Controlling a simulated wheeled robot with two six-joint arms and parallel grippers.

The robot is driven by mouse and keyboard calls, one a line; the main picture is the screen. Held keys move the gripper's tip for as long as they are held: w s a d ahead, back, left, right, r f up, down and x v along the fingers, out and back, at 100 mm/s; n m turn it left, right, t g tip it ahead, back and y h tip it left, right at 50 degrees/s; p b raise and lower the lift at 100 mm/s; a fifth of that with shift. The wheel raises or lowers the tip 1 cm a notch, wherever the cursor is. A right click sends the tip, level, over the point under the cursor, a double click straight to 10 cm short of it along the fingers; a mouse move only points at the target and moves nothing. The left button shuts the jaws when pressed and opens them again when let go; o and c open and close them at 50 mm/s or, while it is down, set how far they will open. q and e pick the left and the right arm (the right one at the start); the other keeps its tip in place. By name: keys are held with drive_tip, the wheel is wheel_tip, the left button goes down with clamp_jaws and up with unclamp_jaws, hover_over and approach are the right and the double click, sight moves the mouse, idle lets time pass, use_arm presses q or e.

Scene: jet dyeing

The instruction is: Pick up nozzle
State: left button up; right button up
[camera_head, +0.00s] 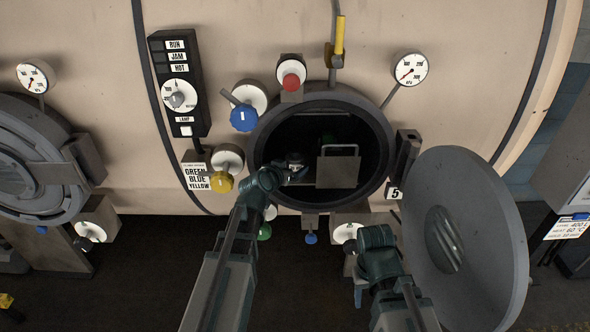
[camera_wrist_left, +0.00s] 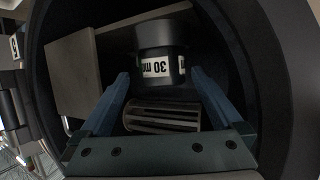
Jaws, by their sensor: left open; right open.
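A dark cylinder with a white "30 m…" label, which looks like the nozzle (camera_wrist_left: 162,62), stands inside the round open port of the machine. In the head view, the small dark nozzle (camera_head: 295,159) shows just beyond my left gripper (camera_head: 290,173). In the left wrist view, the blue fingers of my left gripper (camera_wrist_left: 160,76) are open, one on each side of the labelled cylinder. Whether they touch it cannot be told. My right gripper (camera_head: 360,287) is open, low in front of the machine beside the port door, and mostly hidden by its arm.
The port rim (camera_head: 264,124) surrounds my left gripper closely. A grey plate box (camera_head: 337,171) stands inside at right, and a slatted grey piece (camera_wrist_left: 162,115) lies below the cylinder. The round door (camera_head: 480,205) hangs open at right. Blue (camera_head: 244,118), yellow (camera_head: 222,183) and red (camera_head: 291,81) knobs surround the port.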

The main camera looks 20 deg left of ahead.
use_arm(q)
drive_tip(key=shift+a+r+b+x, duration=0.15)
drive_tip(key=shift+b+x, duration=0.25)
drive_tip(key=shift+x, duration=0.9)
drive_tip(key=shift+a+r+b+x, duration=0.15)
drive_tip(key=shift+b+x, duration=0.2)
drive_tip(key=shift+x, duration=1)
drive_tip(key=shift+r, duration=0.1)
drive_tip(key=shift+c, duration=0.9)
clamp_jaws()
